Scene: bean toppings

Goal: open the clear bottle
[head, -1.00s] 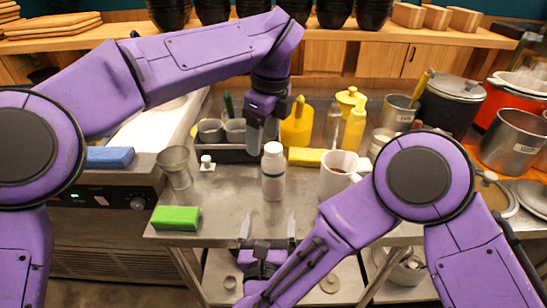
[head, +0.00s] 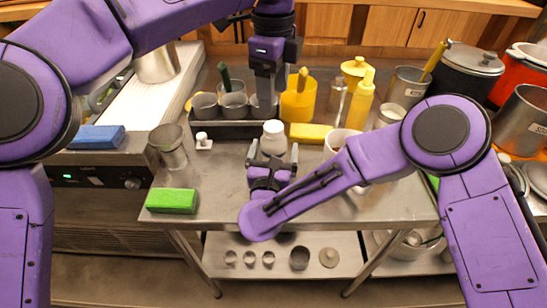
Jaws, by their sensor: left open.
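The clear bottle (head: 274,148) stands upright on the metal table with its white cap (head: 273,127) on. My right gripper (head: 273,150) reaches in from the front, low over the table, with one finger on each side of the bottle. A small gap shows between each finger and the bottle, and the gripper hides the bottle's lower part. My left gripper (head: 265,105) points down behind the bottle, over the dark tray of metal cups. It is open and holds nothing; its fingers overlap in this view.
A white mug (head: 338,140) is close on the right, partly behind my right arm.

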